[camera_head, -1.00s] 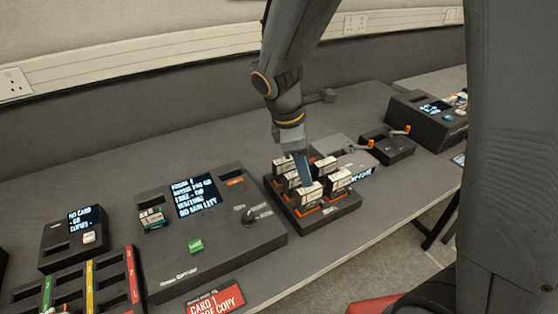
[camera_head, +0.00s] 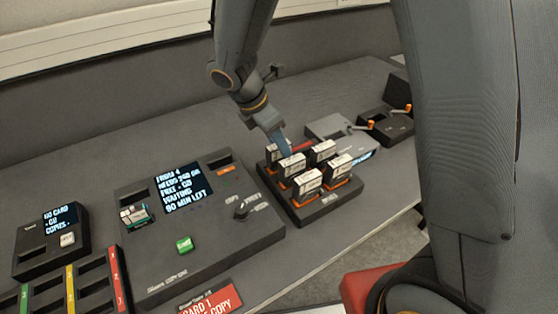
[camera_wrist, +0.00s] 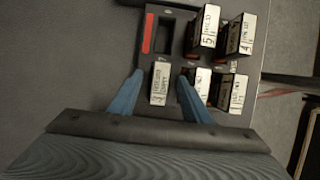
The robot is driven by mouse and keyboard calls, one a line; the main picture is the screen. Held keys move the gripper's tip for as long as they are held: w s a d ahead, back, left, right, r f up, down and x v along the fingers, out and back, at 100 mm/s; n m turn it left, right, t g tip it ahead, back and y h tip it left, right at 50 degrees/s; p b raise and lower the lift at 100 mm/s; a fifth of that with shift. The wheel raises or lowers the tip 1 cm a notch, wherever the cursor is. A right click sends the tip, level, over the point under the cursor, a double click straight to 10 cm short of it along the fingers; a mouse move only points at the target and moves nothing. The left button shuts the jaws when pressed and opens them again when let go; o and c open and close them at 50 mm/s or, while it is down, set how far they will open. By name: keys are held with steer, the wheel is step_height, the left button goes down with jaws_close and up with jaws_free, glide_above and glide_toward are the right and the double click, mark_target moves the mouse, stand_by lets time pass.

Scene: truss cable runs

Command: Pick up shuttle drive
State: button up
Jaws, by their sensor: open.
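The shuttle drive, seemingly the white-labelled block (camera_wrist: 159,88) whose small print I cannot read surely, stands in a tray slot. In the wrist view it lies between the two blue fingers of my gripper (camera_wrist: 160,80), with a gap on each side. In the head view, this appears to be the back-left drive (camera_head: 275,156), partly hidden by my gripper (camera_head: 285,146). My gripper is open and holds nothing. The dark tray (camera_head: 330,207) holds several similar drives; its back-right slot, with a red strip, is empty.
Neighbouring drives (camera_head: 292,168) stand close beside it, towards the front and right. A large console (camera_head: 220,250) with a lit screen is to the left. A grey box (camera_head: 330,127) and a black box with orange levers (camera_head: 388,128) are behind right. Bench behind is clear.

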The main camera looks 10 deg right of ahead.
steer(key=shift+p+x, duration=0.6)
steer(key=shift+x, duration=2.2)
steer(key=shift+s+a, duration=0.1)
jaws_close()
